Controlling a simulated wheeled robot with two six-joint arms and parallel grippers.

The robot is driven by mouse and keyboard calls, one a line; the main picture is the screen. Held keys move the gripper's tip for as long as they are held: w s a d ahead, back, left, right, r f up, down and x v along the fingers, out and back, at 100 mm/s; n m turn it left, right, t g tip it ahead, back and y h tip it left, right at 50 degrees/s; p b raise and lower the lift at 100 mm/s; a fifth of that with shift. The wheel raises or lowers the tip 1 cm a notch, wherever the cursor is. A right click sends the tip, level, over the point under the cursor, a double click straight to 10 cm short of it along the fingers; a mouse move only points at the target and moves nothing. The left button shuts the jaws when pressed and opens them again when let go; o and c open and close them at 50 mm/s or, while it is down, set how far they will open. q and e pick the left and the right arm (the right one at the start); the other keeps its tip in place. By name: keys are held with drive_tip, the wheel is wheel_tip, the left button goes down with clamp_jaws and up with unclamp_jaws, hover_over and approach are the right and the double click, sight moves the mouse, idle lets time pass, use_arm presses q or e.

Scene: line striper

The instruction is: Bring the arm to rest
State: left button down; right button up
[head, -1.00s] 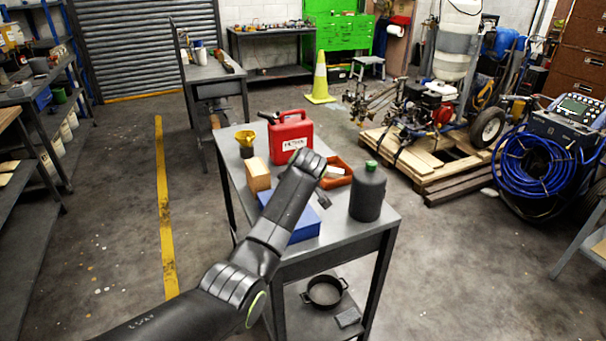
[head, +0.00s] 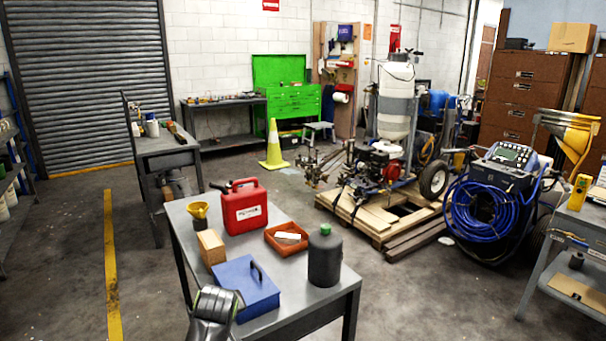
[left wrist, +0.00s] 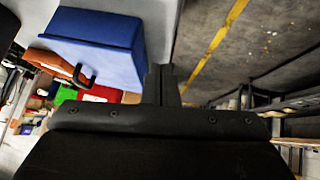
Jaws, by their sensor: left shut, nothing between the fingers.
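My left arm (head: 214,310) shows in the head view only as a short piece at the bottom edge, in front of the grey table (head: 315,310). In the head view the blue box (head: 243,290) lies closed on the table's near part. My right gripper is in neither view.
A pallet (head: 390,222) carries a machine behind. Floor left of the table is open.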

use_arm(q)
drive_tip(key=s+a+f+m+g, duration=0.1)
drive_tip(key=s+a+f, duration=0.2)
drive_tip(key=s, duration=0.4)
drive_tip(key=s+a+f+m, duration=0.1)
drive_tip(key=s+a+f, duration=0.1)
drive_tip(key=s+f, duration=0.3)
drive_tip(key=s+a+f+g, duration=0.1)
drive_tip(key=s+a+f, duration=0.15)
drive_tip(key=s, duration=0.55)
drive_tip(key=s+a+r+m+g, duration=0.15)
drive_tip(key=s+m, duration=0.25)
drive_tip(key=s, duration=1.7)
wheel_tip(320, 180, down, 26)
drive_tip(key=s+a+g+h, duration=0.1)
drive_tip(key=a+g, duration=0.1)
drive_tip(key=a, duration=0.1)
drive_tip(key=s+d+f, duration=0.2)
drive_tip(key=s+f, duration=1.2)
drive_tip(key=shift+s+f+g+h, duration=0.3)
drive_tip(key=shift+g, duration=0.15)
